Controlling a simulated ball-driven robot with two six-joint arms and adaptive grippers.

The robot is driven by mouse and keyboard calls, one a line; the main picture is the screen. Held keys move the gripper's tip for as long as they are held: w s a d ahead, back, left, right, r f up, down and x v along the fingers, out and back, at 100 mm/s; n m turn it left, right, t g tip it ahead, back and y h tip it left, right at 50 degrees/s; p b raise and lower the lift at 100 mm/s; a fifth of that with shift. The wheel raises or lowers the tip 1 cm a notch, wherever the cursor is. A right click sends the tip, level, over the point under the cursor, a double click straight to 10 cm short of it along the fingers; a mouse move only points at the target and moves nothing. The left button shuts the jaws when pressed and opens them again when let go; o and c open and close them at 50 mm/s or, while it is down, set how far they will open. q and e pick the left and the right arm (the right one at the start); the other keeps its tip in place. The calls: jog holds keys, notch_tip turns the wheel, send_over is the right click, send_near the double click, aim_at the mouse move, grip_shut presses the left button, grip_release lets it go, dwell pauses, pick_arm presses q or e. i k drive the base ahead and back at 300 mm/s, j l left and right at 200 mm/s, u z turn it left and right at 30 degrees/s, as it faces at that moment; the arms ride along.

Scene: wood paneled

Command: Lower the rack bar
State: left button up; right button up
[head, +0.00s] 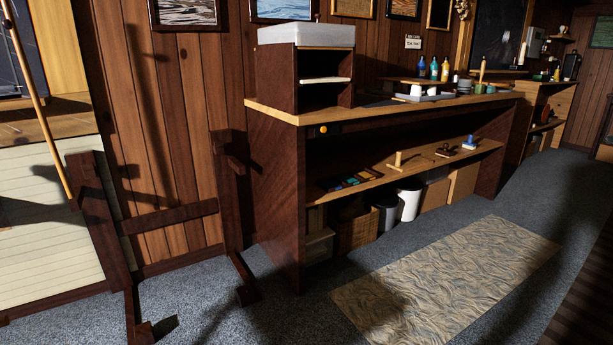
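A dark wooden rack stands at the left, with a near upright post (103,230), a far upright post (228,185) and a dark crosspiece (170,216) low between them. Short dark pegs or brackets (236,164) stick out from the far post. A long, thin, light wooden bar (40,112) runs slanting from the upper left edge down to near the top of the near post. I cannot tell whether it touches the post, and its upper end is cut off. Neither of my grippers is in view.
A wooden workbench (268,185) with a lower shelf stands in the middle, holding bottles, a tray and a box unit (303,80). A patterned rug (445,280) lies in front of it. Grey carpet (215,315) is open between rack and rug. A lit cream panel (45,225) is at far left.

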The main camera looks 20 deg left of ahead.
aim_at(10, 24)
jog(key=i+j+u, duration=0.1)
jog(key=i+u, duration=0.65)
jog(key=i+l+u, duration=0.1)
jog(key=i+u, duration=0.15)
jog(key=u, duration=0.15)
jog(key=i+j+u, duration=0.2)
jog(key=i+u, duration=0.55)
jog(key=i, duration=0.3)
jog(key=i+u, duration=0.4)
jog(key=i, duration=0.15)
jog(key=l, duration=0.05)
